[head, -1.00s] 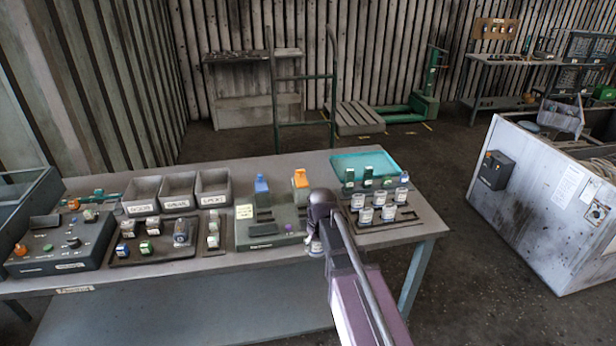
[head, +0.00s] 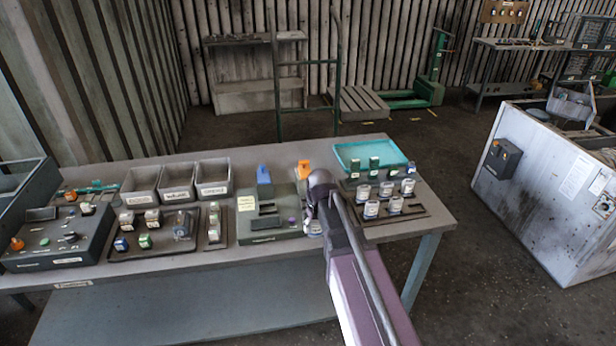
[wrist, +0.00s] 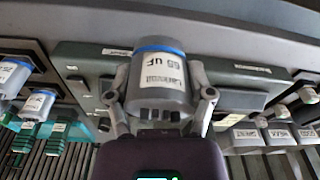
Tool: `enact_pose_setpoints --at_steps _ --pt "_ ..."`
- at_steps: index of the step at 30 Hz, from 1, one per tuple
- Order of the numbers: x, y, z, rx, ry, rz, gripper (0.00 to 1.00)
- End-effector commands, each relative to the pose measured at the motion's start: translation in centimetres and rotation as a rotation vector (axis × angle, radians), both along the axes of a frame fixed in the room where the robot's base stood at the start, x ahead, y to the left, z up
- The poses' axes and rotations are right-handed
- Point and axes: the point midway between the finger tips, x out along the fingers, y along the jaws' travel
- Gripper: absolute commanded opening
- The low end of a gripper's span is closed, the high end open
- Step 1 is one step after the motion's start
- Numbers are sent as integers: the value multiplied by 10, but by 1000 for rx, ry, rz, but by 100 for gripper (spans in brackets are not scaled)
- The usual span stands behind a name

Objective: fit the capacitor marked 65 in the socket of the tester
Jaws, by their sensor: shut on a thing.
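My gripper (wrist: 160,105) is shut on a grey capacitor (wrist: 152,88) with a blue band and a label reading 65 uF, seen in the wrist view. One finger is on each side of it. In the head view the arm's end covers most of the capacitor, and only a little of it (head: 314,228) shows below. The tester (head: 258,236) is a grey-green box on the bench with a blue part and an orange part at its back. Dark blocks (head: 267,209) stand on its top. My gripper is at the tester's right side. I cannot make out the socket clearly.
A rack (head: 422,212) with several capacitors stands right of the tester, before a teal tray (head: 345,147). Left of it are a dark parts tray (head: 120,254), three grey bins (head: 178,197) and a control box (head: 60,258). A white housing (head: 540,200) stands right of the bench.

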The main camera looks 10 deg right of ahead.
Motion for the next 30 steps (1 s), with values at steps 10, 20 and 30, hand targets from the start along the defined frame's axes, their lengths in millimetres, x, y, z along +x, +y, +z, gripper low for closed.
enact_pose_setpoints --at_steps 10,20,30 --pt "36 -7 18 0 0 -5 35" --pt "118 -12 53 0 -1 3 35" --pt "160 -15 69 -1 -1 7 35"
